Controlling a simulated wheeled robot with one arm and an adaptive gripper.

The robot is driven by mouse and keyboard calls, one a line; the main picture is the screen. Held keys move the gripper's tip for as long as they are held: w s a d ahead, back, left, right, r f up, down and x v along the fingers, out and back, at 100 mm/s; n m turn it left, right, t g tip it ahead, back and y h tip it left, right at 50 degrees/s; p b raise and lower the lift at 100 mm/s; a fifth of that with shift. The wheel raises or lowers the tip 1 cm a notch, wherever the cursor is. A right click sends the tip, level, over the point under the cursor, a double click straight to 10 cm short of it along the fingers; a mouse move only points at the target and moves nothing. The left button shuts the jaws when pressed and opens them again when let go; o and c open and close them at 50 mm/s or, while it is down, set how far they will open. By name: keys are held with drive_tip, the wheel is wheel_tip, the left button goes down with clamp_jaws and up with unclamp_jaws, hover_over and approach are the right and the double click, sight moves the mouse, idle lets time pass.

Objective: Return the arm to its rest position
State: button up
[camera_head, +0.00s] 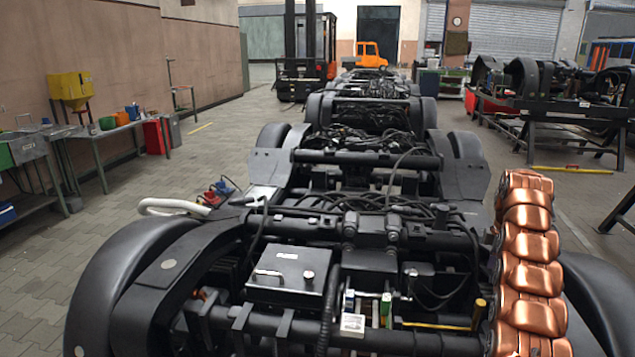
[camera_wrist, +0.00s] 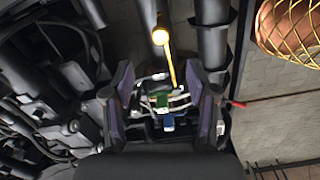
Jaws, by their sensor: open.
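My gripper (camera_wrist: 160,78) shows in the wrist view, with its two dark fingers spread apart. Nothing is clearly held between them. Beyond the gap I see a green block (camera_wrist: 161,100), a blue block (camera_wrist: 168,122) and pale wiring among the bogie parts. How far these are from the fingertips is hard to tell. In the camera_head view I cannot make out my gripper. The dark bogie (camera_head: 395,235) fills the front there, with a grey box with a handle (camera_head: 288,273) and small green and white parts (camera_head: 352,325) on it.
A copper-coloured segmented piece (camera_head: 530,262) rises at the right, and a copper surface (camera_wrist: 292,25) shows in the wrist view. A yellow rod (camera_wrist: 171,65) crosses near the fingers. Workbenches (camera_head: 100,130) line the left; paved floor (camera_head: 215,150) lies clear between.

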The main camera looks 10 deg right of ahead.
drive_tip(key=s+a+r+m, duration=0.2)
drive_tip(key=s+a+r, duration=0.2)
drive_tip(key=a, duration=0.5)
drive_tip(key=s+a+r+m+g, duration=0.1)
drive_tip(key=s+a+r+m, duration=0.2)
drive_tip(key=a, duration=0.6)
drive_tip(key=s+a+r+m, duration=0.2)
drive_tip(key=s+a+r, duration=0.25)
drive_tip(key=a, duration=0.45)
drive_tip(key=s+a+f+m+g, duration=0.15)
drive_tip(key=s+a, duration=0.35)
drive_tip(key=s, duration=0.6)
drive_tip(key=s+a+f+m, duration=0.25)
drive_tip(key=s+a, duration=0.25)
drive_tip(key=s, duration=0.6)
drive_tip(key=s+a+f+m, duration=0.1)
drive_tip(key=s+a+f, duration=0.3)
drive_tip(key=s, duration=0.7)
drive_tip(key=s+p+v, duration=0.2)
drive_tip(key=p+v, duration=1.2)
drive_tip(key=v, duration=0.2)
drive_tip(key=shift+a+r+t, duration=0.35)
drive_tip(key=shift+a+r, duration=0.05)
drive_tip(key=shift+a, duration=0.05)
